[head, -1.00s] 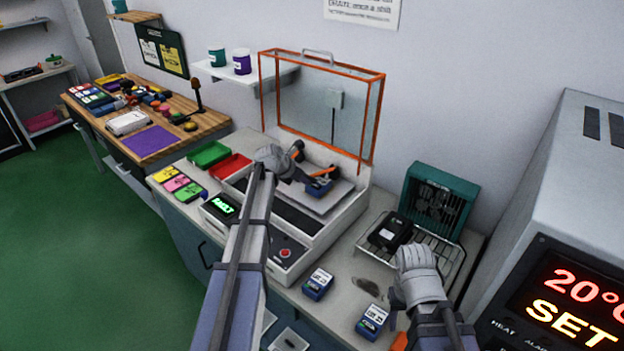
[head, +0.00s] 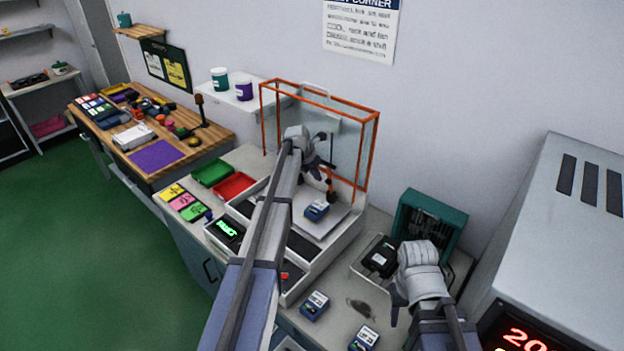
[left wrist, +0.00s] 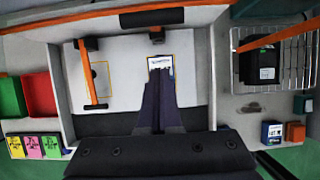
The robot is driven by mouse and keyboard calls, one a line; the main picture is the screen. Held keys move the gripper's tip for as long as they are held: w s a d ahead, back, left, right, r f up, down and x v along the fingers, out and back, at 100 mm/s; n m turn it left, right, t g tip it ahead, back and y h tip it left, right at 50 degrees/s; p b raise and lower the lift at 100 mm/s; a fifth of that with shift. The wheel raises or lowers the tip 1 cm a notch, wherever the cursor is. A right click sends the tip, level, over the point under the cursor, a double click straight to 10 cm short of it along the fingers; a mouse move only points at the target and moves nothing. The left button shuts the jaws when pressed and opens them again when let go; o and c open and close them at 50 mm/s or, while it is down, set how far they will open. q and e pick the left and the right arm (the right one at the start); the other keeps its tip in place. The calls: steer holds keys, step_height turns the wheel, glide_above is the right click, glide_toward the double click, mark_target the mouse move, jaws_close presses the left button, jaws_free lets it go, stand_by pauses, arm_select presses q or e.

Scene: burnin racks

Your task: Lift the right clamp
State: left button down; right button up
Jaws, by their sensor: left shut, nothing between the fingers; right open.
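The test fixture (head: 345,215) stands on the bench with its orange-framed clear lid raised. In the left wrist view the right clamp (left wrist: 155,19) shows at the back of the fixture bed as a short, foreshortened orange bar over a black base; it looks raised. The left clamp (left wrist: 95,85) lies forward over the bed. A blue module (head: 317,210) sits on the bed, uncovered; it shows in the left wrist view (left wrist: 160,65) ahead of my fingers. My left gripper (head: 320,165) is shut and empty above the bed. My right gripper (head: 396,305) is open over the bench.
Two blue modules (head: 314,305) (head: 363,340) stand on the front of the bench. A black device (head: 381,257) sits on a wire rack before a teal fan unit (head: 430,222). Green (head: 213,172) and red (head: 233,187) trays lie left of the fixture. A large oven (head: 560,230) fills the right.

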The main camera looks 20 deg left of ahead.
mark_target(328, 164)
arm_select(q)
steer(key=w+r, duration=0.1)
steer(key=w+d+p, duration=0.1)
steer(key=w, duration=0.1)
steer(key=w+r, duration=0.1)
steer(key=shift+w+d+r+p, duration=0.25)
steer(key=shift+w+r+p, duration=0.05)
steer(key=shift+r+p, duration=0.1)
steer(key=shift+w, duration=0.25)
steer(key=shift+w+d+r, duration=0.1)
steer(key=shift+w+r, duration=0.1)
steer(key=shift+r, duration=0.15)
steer(key=shift+w+d, duration=0.25)
arm_select(e)
steer(key=r, duration=0.1)
steer(key=s+r, duration=0.1)
steer(key=r, duration=0.1)
steer(key=shift+a+r, duration=0.1)
steer(key=shift+a, duration=0.05)
arm_select(q)
steer(key=shift+d, duration=0.1)
steer(key=shift+r, duration=0.1)
